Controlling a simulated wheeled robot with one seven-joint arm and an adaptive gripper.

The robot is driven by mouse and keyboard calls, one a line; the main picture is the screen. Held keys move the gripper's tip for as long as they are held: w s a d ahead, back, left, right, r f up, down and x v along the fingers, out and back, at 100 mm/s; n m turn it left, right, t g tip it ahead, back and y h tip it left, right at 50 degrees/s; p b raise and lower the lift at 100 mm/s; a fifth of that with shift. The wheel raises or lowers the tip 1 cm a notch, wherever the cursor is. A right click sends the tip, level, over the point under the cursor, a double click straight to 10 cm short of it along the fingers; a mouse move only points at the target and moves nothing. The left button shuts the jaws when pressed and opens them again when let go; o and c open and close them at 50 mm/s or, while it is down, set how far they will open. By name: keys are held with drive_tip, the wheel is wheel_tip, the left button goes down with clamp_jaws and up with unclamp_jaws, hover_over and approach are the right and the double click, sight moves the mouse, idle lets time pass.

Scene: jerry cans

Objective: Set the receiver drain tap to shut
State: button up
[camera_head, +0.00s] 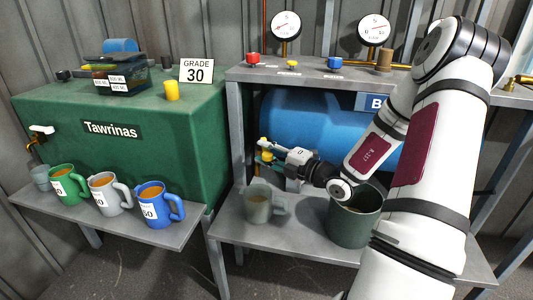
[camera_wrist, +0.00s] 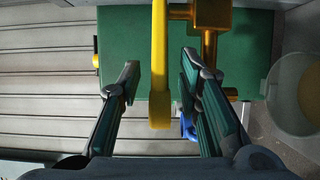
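The receiver drain tap shows in the head view as a small yellow and brass fitting (camera_head: 265,156) at the left end of the blue receiver tank (camera_head: 300,118). In the wrist view its long yellow lever (camera_wrist: 160,75) runs between my two fingers, with its brass body (camera_wrist: 209,45) to the right. My gripper (camera_wrist: 161,64) is open around the lever, with a visible gap on each side. In the head view my gripper (camera_head: 272,147) reaches left to the tap and partly hides it.
A grey-green jug (camera_head: 262,207) and a dark green bucket (camera_head: 352,228) stand on the shelf below. The green Tawrinas tank (camera_head: 140,150) is to the left. Green (camera_head: 66,183), grey (camera_head: 107,194) and blue (camera_head: 156,207) mugs stand before it.

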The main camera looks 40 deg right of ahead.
clamp_jaws()
drive_tip(key=shift+s+d+r+n+y+p, duration=0.1)
drive_tip(key=shift+d+n+y+p, duration=0.25)
drive_tip(key=shift+p, duration=0.55)
drive_tip(key=shift+s+d+f+n+g+y+p, duration=0.15)
drive_tip(key=shift+d+n+g+y+p, duration=0.5)
drive_tip(key=shift+n+g+y+p, duration=0.75)
drive_tip(key=shift+s+d+n+g+y+p, duration=0.1)
drive_tip(key=shift+d+n+g+y+p, duration=0.75)
drive_tip(key=shift+y, duration=0.85)
drive_tip(key=shift+s+d+f+n+g+y+p, duration=0.15)
drive_tip(key=shift+d+n+g+y+p, duration=0.3)
drive_tip(key=shift+n+g+y+p, duration=0.8)
drive_tip(key=shift+r+y+p, duration=0.1)
drive_tip(key=shift+y+p, duration=0.2)
drive_tip(key=shift+o, duration=1.1)
unclamp_jaws()
